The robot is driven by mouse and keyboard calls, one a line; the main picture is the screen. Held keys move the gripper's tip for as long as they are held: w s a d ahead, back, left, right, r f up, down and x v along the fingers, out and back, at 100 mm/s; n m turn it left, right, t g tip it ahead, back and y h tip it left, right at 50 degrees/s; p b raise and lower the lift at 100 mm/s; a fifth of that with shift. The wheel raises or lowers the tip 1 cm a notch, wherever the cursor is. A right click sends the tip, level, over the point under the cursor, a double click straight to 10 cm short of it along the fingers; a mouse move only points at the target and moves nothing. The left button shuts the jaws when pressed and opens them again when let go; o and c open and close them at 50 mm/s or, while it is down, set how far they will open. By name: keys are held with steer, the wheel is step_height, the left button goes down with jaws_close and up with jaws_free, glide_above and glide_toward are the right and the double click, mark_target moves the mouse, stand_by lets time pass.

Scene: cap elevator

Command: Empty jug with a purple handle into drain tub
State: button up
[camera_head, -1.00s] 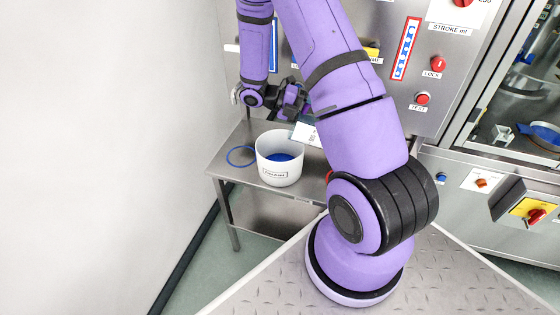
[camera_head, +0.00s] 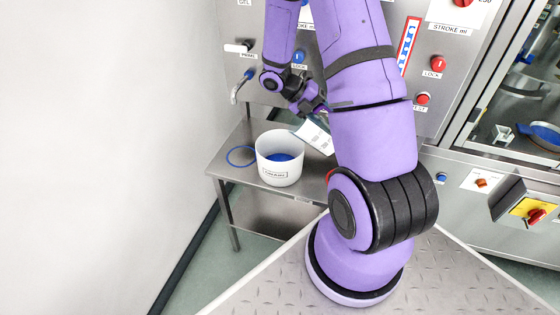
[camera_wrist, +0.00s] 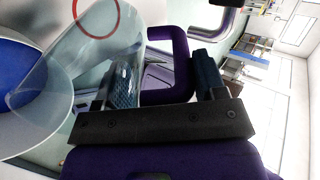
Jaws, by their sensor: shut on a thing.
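The clear jug (camera_head: 315,136) is tilted, in the head view above and right of the drain tub (camera_head: 277,172). Part of it is hidden behind my arm. In the wrist view its clear body (camera_wrist: 100,55) overlaps the tub's rim (camera_wrist: 45,140), and its purple handle (camera_wrist: 180,45) sits between my fingers. My gripper (camera_head: 316,107) is shut on this handle; it also shows in the wrist view (camera_wrist: 168,88). The white tub stands upright on the steel shelf, with blue inside. I cannot tell whether any liquid is in the jug or flowing from it.
A blue ring (camera_head: 241,156) lies on the steel shelf (camera_head: 228,174) left of the tub. A spout with a blue lever (camera_head: 243,84) juts from the machine panel above. A red ring (camera_wrist: 95,12) shows through or behind the jug. A white wall closes off the left.

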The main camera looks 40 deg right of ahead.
steer(key=shift+s+d+r+t+y, duration=0.4)
steer(key=shift+r+t+y, duration=0.15)
steer(key=shift+t, duration=0.15)
steer(key=shift+s+d+r+t+y, duration=0.2)
steer(key=shift+s+r+t+y, duration=0.15)
steer(key=shift+r+t+y, duration=0.35)
steer(key=shift+f, duration=0.15)
steer(key=shift+s+d+f+t+y, duration=0.15)
steer(key=shift+t+y, duration=0.2)
steer(key=shift+t, duration=0.25)
steer(key=shift+f+t+y, duration=0.2)
steer(key=shift+t+y, duration=0.6)
steer(key=shift+t, duration=0.2)
